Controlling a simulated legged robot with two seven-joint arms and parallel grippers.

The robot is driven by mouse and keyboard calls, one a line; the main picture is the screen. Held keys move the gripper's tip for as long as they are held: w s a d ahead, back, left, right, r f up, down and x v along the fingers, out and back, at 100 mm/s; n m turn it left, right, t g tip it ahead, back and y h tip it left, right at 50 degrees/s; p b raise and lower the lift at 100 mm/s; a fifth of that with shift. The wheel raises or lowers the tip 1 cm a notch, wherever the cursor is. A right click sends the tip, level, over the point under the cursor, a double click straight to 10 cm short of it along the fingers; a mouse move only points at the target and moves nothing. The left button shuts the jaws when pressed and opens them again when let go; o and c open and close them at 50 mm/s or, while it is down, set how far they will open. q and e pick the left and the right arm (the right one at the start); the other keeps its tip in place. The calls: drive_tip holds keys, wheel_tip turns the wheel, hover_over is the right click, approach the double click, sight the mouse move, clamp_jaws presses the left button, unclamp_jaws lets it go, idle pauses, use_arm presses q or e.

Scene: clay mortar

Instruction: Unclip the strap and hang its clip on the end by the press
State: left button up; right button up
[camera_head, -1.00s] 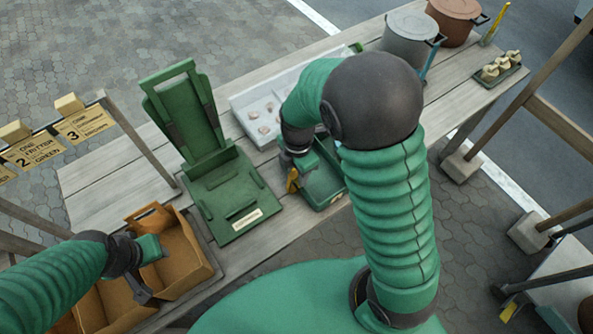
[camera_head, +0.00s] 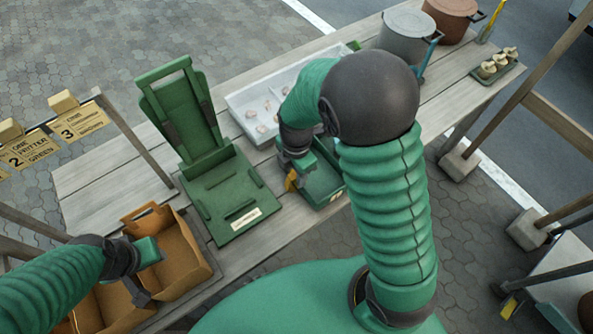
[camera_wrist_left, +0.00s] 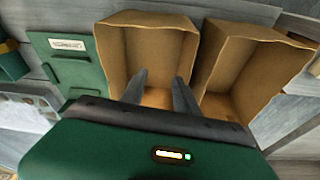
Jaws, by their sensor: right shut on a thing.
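The green press (camera_head: 228,190) stands on the plank table, its hinged upper plate tilted up at the back. My right gripper (camera_head: 292,180) is at the near left edge of a green tray (camera_head: 322,184), just right of the press. It is shut on a small yellow-orange piece (camera_head: 290,182); my arm hides much of it. I cannot make out a strap or clip for certain. My left gripper (camera_head: 143,278) is over the cardboard boxes (camera_head: 188,258). In the left wrist view its two fingers (camera_wrist_left: 160,90) are apart and empty.
A white divided tray (camera_head: 252,112) with small pale pieces lies behind the green tray. Pots (camera_head: 408,38) and a dish of pale items (camera_head: 494,66) stand at the far right. Cards (camera_head: 78,122) hang from a rail at left. Bare planks lie left of the press.

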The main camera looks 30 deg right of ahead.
drive_tip(key=shift+a+f, duration=0.1)
drive_tip(key=shift+f, duration=0.15)
drive_tip(key=o, duration=1.7)
drive_tip(key=shift+o, duration=0.2)
drive_tip(key=shift+r, duration=0.1)
wheel_tip(320, 180, up, 6)
drive_tip(key=p, duration=0.5)
